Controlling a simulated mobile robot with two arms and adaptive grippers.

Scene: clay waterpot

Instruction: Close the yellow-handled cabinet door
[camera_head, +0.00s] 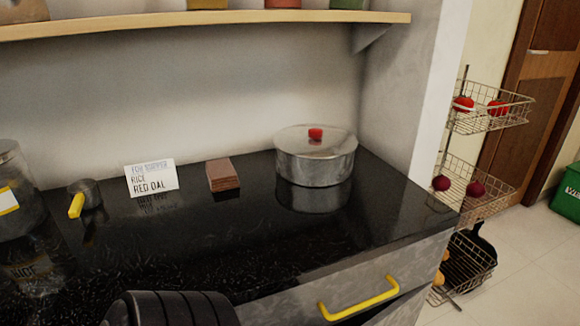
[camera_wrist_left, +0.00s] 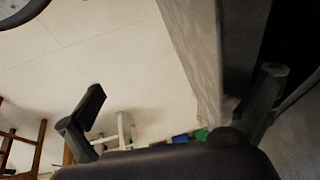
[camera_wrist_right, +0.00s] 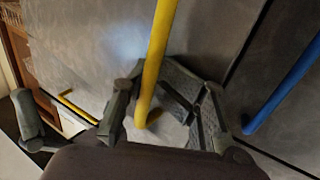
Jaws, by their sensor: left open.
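A long yellow handle (camera_wrist_right: 158,50) on a grey panel (camera_wrist_right: 95,45) runs down between the fingers of my right gripper (camera_wrist_right: 150,90) in the right wrist view. The fingers look closed around it. My left gripper (camera_wrist_left: 180,95) is open and empty. In the left wrist view, a grey panel edge (camera_wrist_left: 195,50) stands between its fingers, farther off, with a dark gap beside it. The head view shows neither gripper's fingers. How far the door stands open is unclear.
Another yellow handle (camera_head: 358,304) is on the drawer under the black counter (camera_head: 300,235). A blue handle (camera_wrist_right: 285,85) is on the neighbouring panel. A steel pot (camera_head: 316,160) stands on the counter. A wire rack (camera_head: 475,178) stands at right. Open floor (camera_wrist_left: 90,60) shows at left.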

